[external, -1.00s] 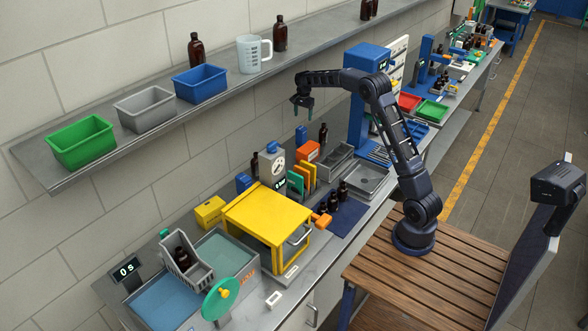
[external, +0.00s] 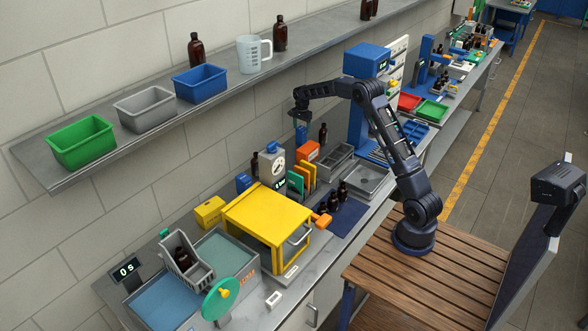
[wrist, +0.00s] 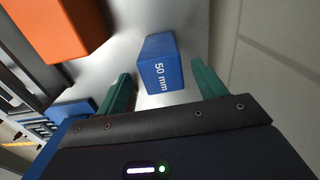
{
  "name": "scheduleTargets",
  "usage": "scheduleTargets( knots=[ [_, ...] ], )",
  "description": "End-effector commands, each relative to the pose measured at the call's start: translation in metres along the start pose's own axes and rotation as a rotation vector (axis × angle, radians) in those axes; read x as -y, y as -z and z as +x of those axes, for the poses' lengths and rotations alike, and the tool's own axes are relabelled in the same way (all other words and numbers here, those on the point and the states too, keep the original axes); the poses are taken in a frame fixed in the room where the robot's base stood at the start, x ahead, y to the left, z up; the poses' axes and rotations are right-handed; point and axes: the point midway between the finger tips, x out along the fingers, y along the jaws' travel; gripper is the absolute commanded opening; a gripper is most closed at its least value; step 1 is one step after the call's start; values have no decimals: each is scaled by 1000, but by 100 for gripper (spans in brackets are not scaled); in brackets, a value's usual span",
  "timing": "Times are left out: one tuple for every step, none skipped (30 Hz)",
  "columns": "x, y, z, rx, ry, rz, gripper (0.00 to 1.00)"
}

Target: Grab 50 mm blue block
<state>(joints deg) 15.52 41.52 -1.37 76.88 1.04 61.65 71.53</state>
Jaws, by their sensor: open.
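The blue block marked "50 mm" (wrist: 160,64) stands on the grey bench in the wrist view, in line with the gap between my green fingers. In the external view the blue block (external: 301,134) is at the back of the bench near the wall, behind the orange box. My gripper (external: 300,118) hangs just above it, pointing down. In the wrist view my gripper (wrist: 161,72) is open, with one finger toward each side of the block. The fingers hold nothing, and I cannot tell how far their tips are from the block.
An orange box (wrist: 62,28) is close on the left in the wrist view; it also shows in the external view (external: 307,150). A brown bottle (external: 323,133) stands right of the block. The wall is close behind. A grey tray (external: 336,160) lies in front.

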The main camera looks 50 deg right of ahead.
Motion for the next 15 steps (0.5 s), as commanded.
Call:
scheduleTargets(
  knots=[
    [1,0,8,1,-1,1,70],
    [2,0,12,1,-1,1,70],
    [3,0,18,1,-1,1,70],
    [2,0,22,1,-2,1,70],
    [2,0,26,0,-2,1,70],
    [2,0,31,0,-1,1,70],
    [2,0,33,0,0,1,70],
    [3,0,35,0,0,1,70],
    [3,0,37,-1,1,1,70],
    [3,0,37,-1,1,1,70],
    [3,0,37,-1,1,1,70],
    [3,0,37,-1,1,1,70],
    [3,0,37,-1,1,1,70],
    [3,0,37,-1,1,1,70],
    [3,0,37,-1,1,0,70]
  ],
)
